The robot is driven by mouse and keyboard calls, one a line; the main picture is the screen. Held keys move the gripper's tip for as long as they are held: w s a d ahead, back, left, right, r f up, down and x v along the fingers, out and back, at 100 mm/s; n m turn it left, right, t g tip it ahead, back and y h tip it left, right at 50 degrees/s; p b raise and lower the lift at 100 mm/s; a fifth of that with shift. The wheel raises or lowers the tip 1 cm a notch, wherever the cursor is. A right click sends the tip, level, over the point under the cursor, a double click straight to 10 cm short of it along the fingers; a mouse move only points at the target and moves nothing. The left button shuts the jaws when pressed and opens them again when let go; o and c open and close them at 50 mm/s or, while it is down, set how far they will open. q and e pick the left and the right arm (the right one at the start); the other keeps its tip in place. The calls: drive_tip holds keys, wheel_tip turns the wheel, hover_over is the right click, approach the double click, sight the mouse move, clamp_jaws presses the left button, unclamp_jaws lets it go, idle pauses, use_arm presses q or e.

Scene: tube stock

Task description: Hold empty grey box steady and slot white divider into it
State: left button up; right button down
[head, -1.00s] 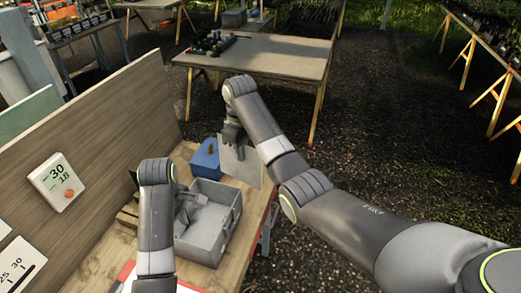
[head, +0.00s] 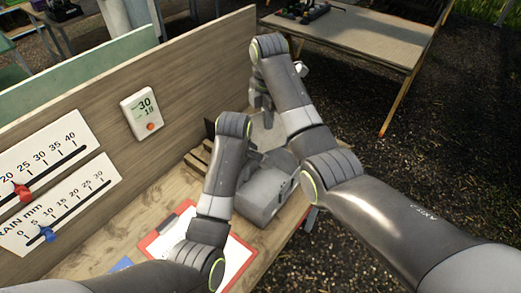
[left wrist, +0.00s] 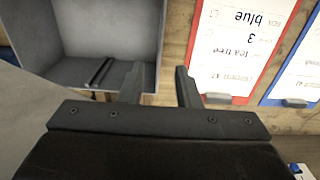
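The grey box (head: 264,200) stands on the wooden bench, partly hidden behind my left arm; its open inside and side wall show in the left wrist view (left wrist: 158,30). My left gripper (left wrist: 158,75) is open at that wall, one finger on the inner side and one on the outer side, with gaps visible. A dark bar or groove (left wrist: 100,72) shows on the box floor. My right gripper (head: 262,98) is shut on the pale divider (head: 264,135), held over the far part of the box. The divider's lower edge is hidden.
A red clipboard (head: 160,236) with a white sheet lies near the box; a blue clipboard (left wrist: 300,75) is beside it. An upright wooden panel (head: 185,75) with gauges lines the bench's left side. Another table (head: 365,32) stands beyond.

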sight(241, 196)
use_arm(q)
wheel_tip(241, 196, down, 12)
drive_tip(key=shift+r, duration=0.2)
idle(0.4)
clamp_jaws()
use_arm(e)
wheel_tip(241, 196, down, 8)
drive_tip(key=m, duration=1.3)
drive_tip(key=shift+s, duration=0.45)
